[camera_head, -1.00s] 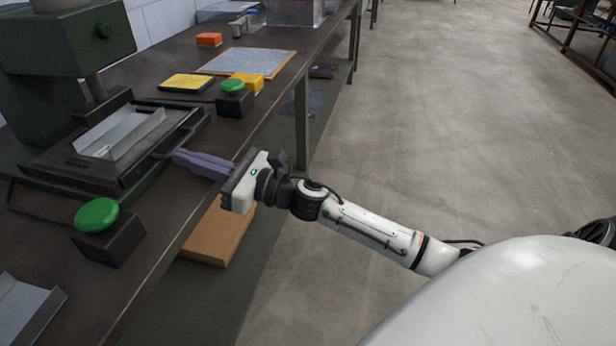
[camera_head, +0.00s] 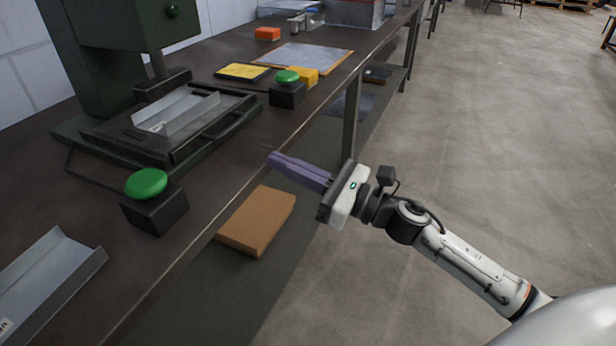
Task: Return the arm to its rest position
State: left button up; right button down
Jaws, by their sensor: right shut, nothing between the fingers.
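My right arm (camera_head: 465,265) comes in from the lower right. Its gripper (camera_head: 272,159) has purple fingers that are shut with nothing between them. The fingertips point left toward the workbench (camera_head: 215,200) and appear near its front edge, apart from the press. The wrist is over the aisle side. My left gripper is not in view.
A green press (camera_head: 120,50) holds a bent metal channel (camera_head: 177,112). Green buttons stand at the front (camera_head: 146,184) and back (camera_head: 287,77). Another metal channel (camera_head: 50,275) lies at the lower left. A cardboard box (camera_head: 257,220) sits below the bench edge. The floor (camera_head: 500,130) at right is clear.

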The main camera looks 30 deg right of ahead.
jog(key=shift+v, duration=2.05)
